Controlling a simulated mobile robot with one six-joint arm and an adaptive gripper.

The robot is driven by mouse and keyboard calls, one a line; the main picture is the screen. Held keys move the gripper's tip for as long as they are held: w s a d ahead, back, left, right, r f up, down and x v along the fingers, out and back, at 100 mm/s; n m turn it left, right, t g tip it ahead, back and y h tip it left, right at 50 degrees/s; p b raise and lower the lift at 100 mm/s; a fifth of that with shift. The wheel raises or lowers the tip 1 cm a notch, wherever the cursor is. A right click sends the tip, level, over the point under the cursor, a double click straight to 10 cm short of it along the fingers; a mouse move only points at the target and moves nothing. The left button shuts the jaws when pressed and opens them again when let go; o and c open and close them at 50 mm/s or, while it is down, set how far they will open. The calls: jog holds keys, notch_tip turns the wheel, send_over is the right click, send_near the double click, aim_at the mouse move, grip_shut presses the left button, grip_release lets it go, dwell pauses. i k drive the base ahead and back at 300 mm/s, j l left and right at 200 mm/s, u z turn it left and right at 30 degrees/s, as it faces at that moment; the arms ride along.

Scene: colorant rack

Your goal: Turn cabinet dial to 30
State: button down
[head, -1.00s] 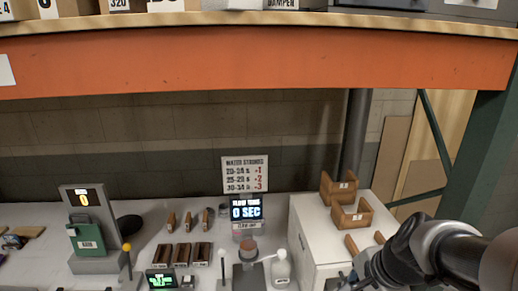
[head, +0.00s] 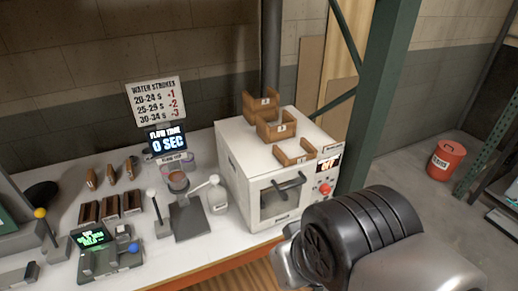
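The white cabinet (head: 238,168) stands at the right end of the bench, with a window and a dark handle (head: 289,184) on its front door. I cannot read any dial marking or setting. My arm fills the lower right in front of the cabinet; my gripper's fingers do not show.
Wooden holders (head: 268,104) stand on the cabinet. To its left are a white bottle (head: 217,196), a grey stand (head: 190,215), a timer screen (head: 166,142) reading 0 SEC and a green-lit scale (head: 93,238). A green post (head: 383,95) rises at right; a red bin (head: 446,160) stands on the floor beyond.

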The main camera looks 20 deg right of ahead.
aim_at(325, 189)
jog(key=z, duration=1)
jog(key=i, duration=0.3)
